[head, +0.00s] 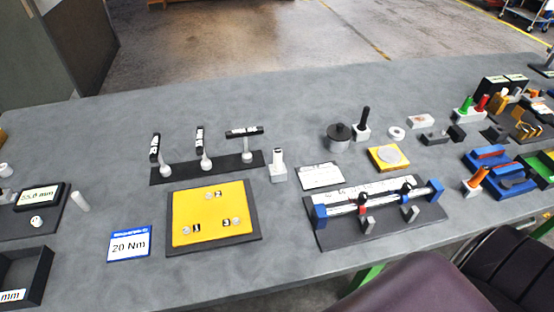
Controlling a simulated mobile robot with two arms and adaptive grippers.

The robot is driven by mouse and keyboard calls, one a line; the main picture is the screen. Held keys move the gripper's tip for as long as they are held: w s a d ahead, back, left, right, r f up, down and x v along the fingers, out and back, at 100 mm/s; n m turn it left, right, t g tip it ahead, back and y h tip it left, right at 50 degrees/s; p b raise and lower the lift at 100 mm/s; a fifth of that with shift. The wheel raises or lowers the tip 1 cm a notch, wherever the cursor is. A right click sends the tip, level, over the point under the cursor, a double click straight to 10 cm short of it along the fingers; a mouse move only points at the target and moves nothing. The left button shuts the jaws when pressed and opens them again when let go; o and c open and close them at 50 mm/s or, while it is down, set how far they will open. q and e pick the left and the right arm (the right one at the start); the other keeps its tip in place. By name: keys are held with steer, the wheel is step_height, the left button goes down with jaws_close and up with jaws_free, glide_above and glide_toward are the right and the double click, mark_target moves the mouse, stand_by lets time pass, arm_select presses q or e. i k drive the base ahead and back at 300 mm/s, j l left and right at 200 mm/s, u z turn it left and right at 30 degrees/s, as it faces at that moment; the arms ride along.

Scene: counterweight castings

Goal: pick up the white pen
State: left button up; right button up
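A short white upright piece (278,156), which looks like the white pen, stands in a small pale block (278,174) near the middle of the grey table. The block is just right of a black strip with several white-and-black levers. I cannot tell for certain which of the two is the pen. Neither of my grippers is in view.
A yellow plate (213,212) on a black base lies in front of the block, and a white card (321,176) to its right. A blue-ended rail fixture (378,212) stands at the front. A black-handled piece (364,120) stands behind. The table's back left is clear.

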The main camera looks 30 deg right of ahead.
mark_target(277, 167)
steer(key=k+l+u, duration=0.25)
steer(key=l+u, duration=0.15)
steer(key=k+l+u, duration=0.35)
steer(key=l, duration=0.15)
steer(key=k+l+u, duration=0.4)
steer(key=i+j, duration=0.05)
steer(key=j, duration=0.05)
